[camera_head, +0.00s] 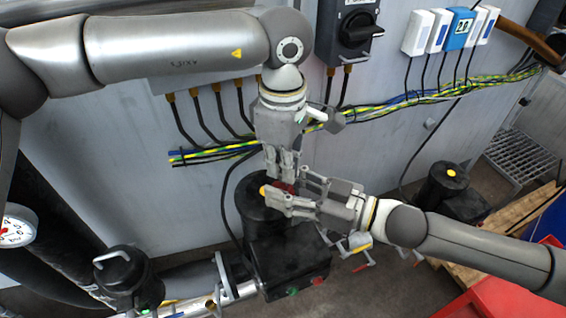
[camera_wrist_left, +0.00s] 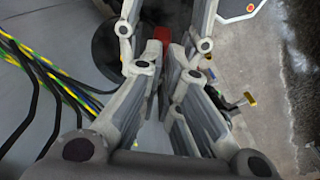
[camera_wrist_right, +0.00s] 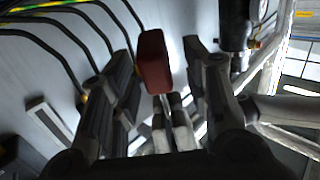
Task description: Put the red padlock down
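The red padlock (camera_wrist_right: 154,62) is held up between my two grippers, and only a little of it shows in the head view (camera_head: 284,187). My left gripper (camera_head: 280,174) points down, its fingers nearly together at the padlock's shackle end. In the left wrist view a red patch of the padlock (camera_wrist_left: 162,33) shows just beyond these fingertips. My right gripper (camera_head: 282,190) comes in from the right, with its fingers on either side of the padlock body. The right wrist view shows them apart (camera_wrist_right: 162,58), with a clear gap on the padlock's right side.
A black valve unit with a box-shaped housing (camera_head: 290,262) stands just below the grippers. Yellow-green cables (camera_head: 400,103) and a black rotary switch (camera_head: 357,30) are on the grey wall behind. A black capped cylinder (camera_head: 122,275) stands lower left, and a red crate (camera_head: 500,295) lower right.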

